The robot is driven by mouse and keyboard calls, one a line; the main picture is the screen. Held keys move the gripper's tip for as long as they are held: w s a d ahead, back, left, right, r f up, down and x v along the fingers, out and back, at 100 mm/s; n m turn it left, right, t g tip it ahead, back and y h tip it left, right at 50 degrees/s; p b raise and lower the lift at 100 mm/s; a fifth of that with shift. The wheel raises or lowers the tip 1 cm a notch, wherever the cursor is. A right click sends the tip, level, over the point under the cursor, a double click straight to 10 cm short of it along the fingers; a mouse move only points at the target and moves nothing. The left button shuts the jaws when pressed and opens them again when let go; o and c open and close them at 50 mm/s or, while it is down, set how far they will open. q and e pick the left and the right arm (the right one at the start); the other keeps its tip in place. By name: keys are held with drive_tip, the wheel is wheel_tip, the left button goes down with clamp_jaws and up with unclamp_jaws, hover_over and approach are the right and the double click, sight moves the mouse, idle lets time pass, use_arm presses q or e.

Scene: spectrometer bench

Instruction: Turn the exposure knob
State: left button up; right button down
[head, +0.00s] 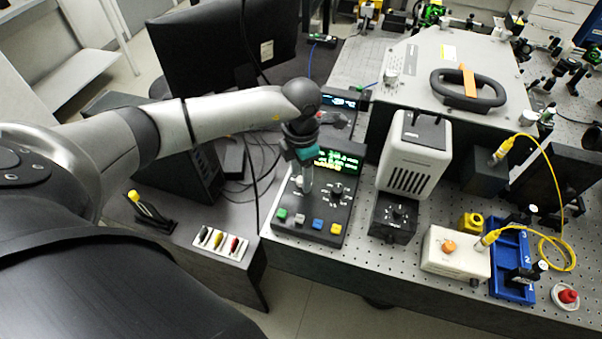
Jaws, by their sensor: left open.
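A dark control box (318,224) with a lit green display (338,163) stands on the perforated bench. A black knob (337,189) with pale markings around it sits on its sloped face, right of my gripper. I cannot read which knob is labelled exposure. My right gripper is out of view.
A white vented housing (416,153) stands right of the control box, above a black box with a dial (397,214). A monitor (225,45) is behind my arm. Pens in a holder (148,212) and a small tray (222,244) lie left. A blue tray (512,268) is right.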

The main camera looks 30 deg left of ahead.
use_arm(q)
drive_tip(key=shift+f, duration=0.25)
clamp_jaws()
idle(0.3)
